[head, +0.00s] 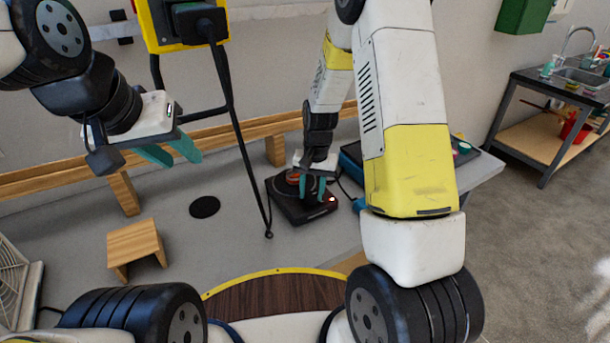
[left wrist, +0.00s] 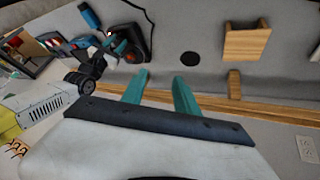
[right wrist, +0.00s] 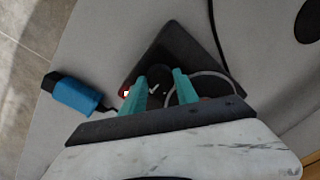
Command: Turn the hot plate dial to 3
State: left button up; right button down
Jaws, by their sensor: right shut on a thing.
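The black hot plate (head: 296,212) sits on the grey bench, with a lit red light at its front right corner. It also shows in the left wrist view (left wrist: 139,32) and the right wrist view (right wrist: 178,52). My right gripper (head: 312,190) points down over its front and is shut on the dial (right wrist: 160,76), which sits between the teal fingers in the right wrist view. The dial's marks are too small to read. My left gripper (head: 170,152) is raised at the upper left, with its teal fingers apart and empty, well away from the hot plate.
A wooden stand (head: 137,246) and a black disc (head: 205,207) lie on the bench to the left. A black cable (head: 250,180) hangs from the yellow box (head: 186,20). A blue-handled tool (right wrist: 76,92) lies beside the hot plate. A wooden rail (head: 80,172) runs along the back.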

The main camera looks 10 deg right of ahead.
aim_at(313, 196)
jog(key=m, duration=0.4)
jog(key=shift+a+m, duration=0.1)
jog(key=shift+m, duration=0.3)
dwell(0.4)
jog(key=c, duration=1.2)
grip_release()
jog(key=shift+r, duration=0.15)
jog(key=r, duration=0.7)
jog(key=shift+s+d+r, duration=0.15)
jog(key=shift+d+r, duration=0.05)
jog(key=shift+r, duration=0.05)
jog(key=shift+r, duration=0.1)
